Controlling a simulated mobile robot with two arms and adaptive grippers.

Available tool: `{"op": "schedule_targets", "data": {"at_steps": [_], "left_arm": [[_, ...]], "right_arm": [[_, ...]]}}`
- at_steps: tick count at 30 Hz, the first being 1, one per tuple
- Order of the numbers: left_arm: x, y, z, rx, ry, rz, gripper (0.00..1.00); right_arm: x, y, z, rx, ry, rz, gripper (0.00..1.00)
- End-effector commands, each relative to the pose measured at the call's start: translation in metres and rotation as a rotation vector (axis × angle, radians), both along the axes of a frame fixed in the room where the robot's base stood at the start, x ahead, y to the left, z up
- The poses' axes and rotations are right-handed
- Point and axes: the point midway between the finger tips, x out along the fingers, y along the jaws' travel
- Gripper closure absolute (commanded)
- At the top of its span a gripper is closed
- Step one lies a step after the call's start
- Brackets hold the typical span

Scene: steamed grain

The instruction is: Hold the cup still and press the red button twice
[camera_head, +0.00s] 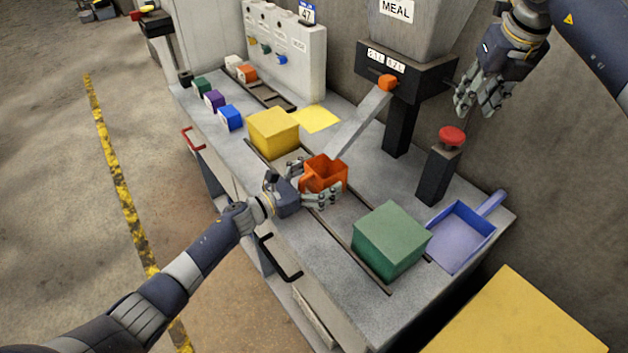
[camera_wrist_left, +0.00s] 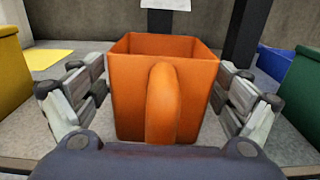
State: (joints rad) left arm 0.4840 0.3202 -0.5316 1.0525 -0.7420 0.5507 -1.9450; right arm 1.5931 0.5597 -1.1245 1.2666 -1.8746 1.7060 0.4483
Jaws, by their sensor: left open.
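An orange cup (camera_head: 323,176) stands upright on the workbench below the end of the sloping metal chute. My left gripper (camera_head: 316,184) is around the cup with its fingers on both sides. In the left wrist view the cup (camera_wrist_left: 165,90) has its handle towards me. The fingers there (camera_wrist_left: 160,105) look open, with small gaps beside the cup walls. The red button (camera_head: 452,137) tops a dark post at the back right of the bench. My right gripper (camera_head: 485,97) hangs in the air above and behind the button, fingers spread and empty, not touching it.
A yellow block (camera_head: 273,132) and a green block (camera_head: 390,240) stand either side of the cup between dark rails. A blue scoop tray (camera_head: 458,238) lies right of the green block. The meal hopper (camera_head: 405,77) with its chute (camera_head: 358,125) stands behind the cup.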

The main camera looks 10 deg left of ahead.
Motion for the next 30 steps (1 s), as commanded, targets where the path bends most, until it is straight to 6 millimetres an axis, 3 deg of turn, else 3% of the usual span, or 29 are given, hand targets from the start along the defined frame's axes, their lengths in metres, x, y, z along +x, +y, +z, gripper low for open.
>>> {"op": "schedule_targets", "data": {"at_steps": [6, 13, 30], "left_arm": [[0.0001, -0.0004, -0.0005, 0.001, 0.001, 0.000, 0.07], [-0.0001, -0.0002, -0.0004, -0.001, 0.001, 0.000, 0.57], [-0.0002, -0.0001, -0.0005, 0.000, 0.001, 0.000, 0.57]], "right_arm": [[0.0000, 0.0001, 0.0000, 0.000, 0.000, 0.000, 0.67], [0.0000, 0.0001, 0.0000, 0.000, 0.000, 0.000, 0.67], [0.0000, 0.0001, 0.0000, 0.000, 0.000, 0.000, 0.67]]}}
